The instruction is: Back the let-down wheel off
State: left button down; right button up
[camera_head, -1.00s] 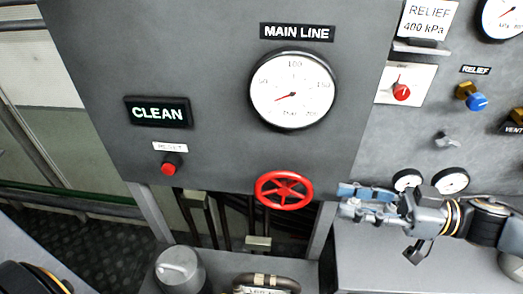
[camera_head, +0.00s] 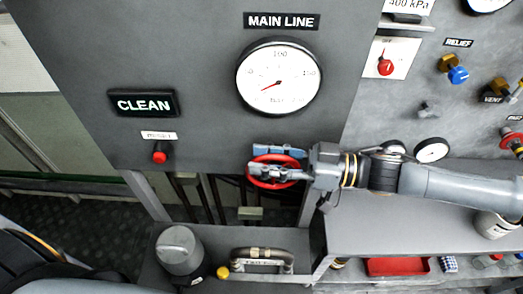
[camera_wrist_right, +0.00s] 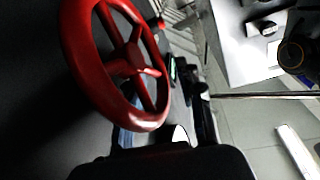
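A red spoked handwheel (camera_head: 262,181) sits at the lower edge of the grey panel, below the MAIN LINE gauge (camera_head: 279,78). The gauge needle points to the lower left. My right gripper (camera_head: 270,163) is in front of the wheel and hides part of it; its fingers look apart, one above the other. In the right wrist view the wheel (camera_wrist_right: 82,62) fills the upper left, with its near rim by the fingers (camera_wrist_right: 165,125). I cannot tell whether they touch the rim. My left gripper is out of view.
A lit CLEAN sign (camera_head: 143,103) and a red reset button (camera_head: 159,157) are left of the wheel. Below are a grey capped cylinder (camera_head: 179,250) and a metal handle (camera_head: 263,254). Valves and small gauges crowd the right panel; a red tray (camera_head: 398,267) lies below it.

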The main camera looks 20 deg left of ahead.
jog(key=shift+s+a, duration=0.1)
jog(key=shift+a, duration=0.25)
jog(key=shift+c, duration=0.2)
grip_shut()
